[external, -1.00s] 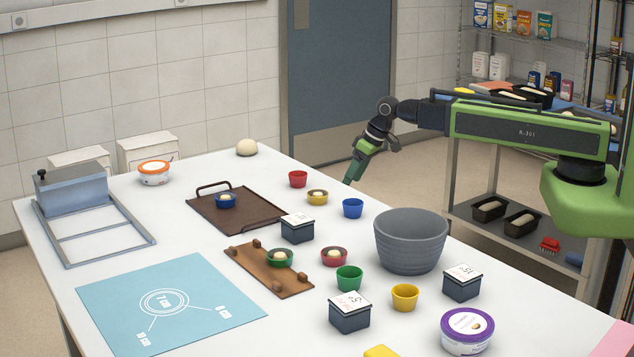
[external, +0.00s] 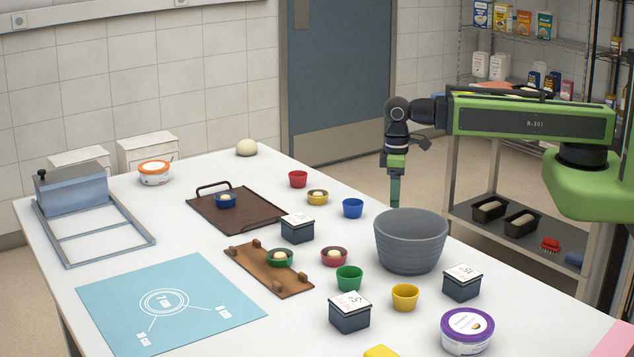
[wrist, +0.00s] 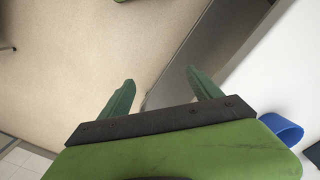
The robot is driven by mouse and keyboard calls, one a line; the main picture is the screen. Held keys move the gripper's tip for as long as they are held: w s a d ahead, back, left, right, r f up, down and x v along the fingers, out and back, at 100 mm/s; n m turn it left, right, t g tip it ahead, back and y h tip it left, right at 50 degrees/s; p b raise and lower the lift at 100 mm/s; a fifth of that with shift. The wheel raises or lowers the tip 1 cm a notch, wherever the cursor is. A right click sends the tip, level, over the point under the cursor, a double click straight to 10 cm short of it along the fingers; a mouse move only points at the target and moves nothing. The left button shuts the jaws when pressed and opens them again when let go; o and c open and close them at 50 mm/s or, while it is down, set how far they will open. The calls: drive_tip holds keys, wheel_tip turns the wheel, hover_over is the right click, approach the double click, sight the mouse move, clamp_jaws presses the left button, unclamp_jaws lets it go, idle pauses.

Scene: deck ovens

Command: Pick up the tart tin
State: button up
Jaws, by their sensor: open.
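Several small coloured cups that look like tart tins stand on the white table: red (external: 298,179), blue (external: 352,208), green (external: 349,278) and yellow (external: 405,297), all looking empty. Others hold dough: a yellow one (external: 317,197), a pink-red one (external: 334,257), a green one (external: 280,258) and a blue one (external: 226,200). I cannot tell which one the task means. My gripper (external: 395,195) points down behind the grey bowl, apart from every cup. In the wrist view my gripper (wrist: 160,85) is open and empty over the floor; a blue cup (wrist: 282,128) shows at right.
The large grey bowl (external: 410,250) stands nearest my gripper. Dark boxes with white tops (external: 298,229), a brown tray (external: 265,222), a wooden board (external: 255,276) and a purple-lidded tub (external: 466,332) share the table. A dough ball (external: 247,147) lies at the far edge.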

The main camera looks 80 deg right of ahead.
wheel_tip(320, 180, up, 4)
drive_tip(key=a+r+p, duration=0.1)
drive_tip(key=p, duration=0.2)
wheel_tip(320, 180, up, 16)
drive_tip(key=m+p, duration=0.7)
drive_tip(key=p, duration=0.9)
hover_over(334, 247)
drive_tip(key=a, duration=0.2)
drive_tip(key=f+b, duration=1.2)
drive_tip(key=shift+s+d+f, duration=0.1)
drive_tip(key=shift+s+f, duration=0.05)
drive_tip(key=shift+s, duration=0.25)
drive_tip(key=f+b, duration=0.5)
drive_tip(key=shift+w+a+f, duration=0.15)
drive_tip(key=shift+w+a, duration=0.1)
drive_tip(key=shift+a, duration=0.1)
drive_tip(key=shift+r, duration=0.2)
drive_tip(key=shift+c, duration=0.2)
